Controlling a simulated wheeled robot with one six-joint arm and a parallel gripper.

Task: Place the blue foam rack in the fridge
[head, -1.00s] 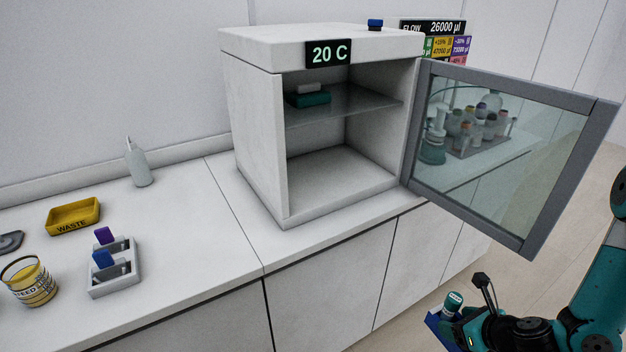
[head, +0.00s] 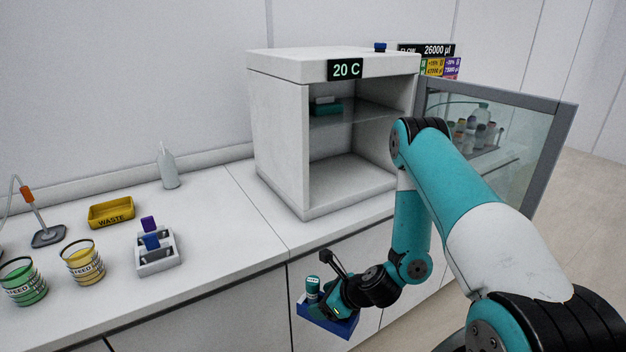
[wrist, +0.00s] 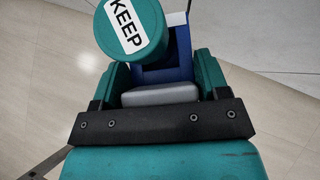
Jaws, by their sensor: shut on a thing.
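The blue foam rack (head: 330,322) is held by my gripper (head: 325,312), low in front of the counter's front edge. A teal-capped bottle marked KEEP (wrist: 131,27) stands in the rack; its cap also shows in the head view (head: 312,284). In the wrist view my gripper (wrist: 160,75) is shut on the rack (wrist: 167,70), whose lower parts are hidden. The fridge (head: 277,120) is the white box reading 20 C, on the counter. Its glass door (head: 535,165) is swung open to the right. A teal item (head: 327,109) with a white top sits on its upper shelf; the lower compartment looks empty.
On the counter to the left are a two-slot holder (head: 158,262) with purple and blue items, a yellow waste tray (head: 111,212), a grey bottle (head: 168,168), and yellow (head: 84,264) and green (head: 24,284) feed jars. The counter before the fridge is clear.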

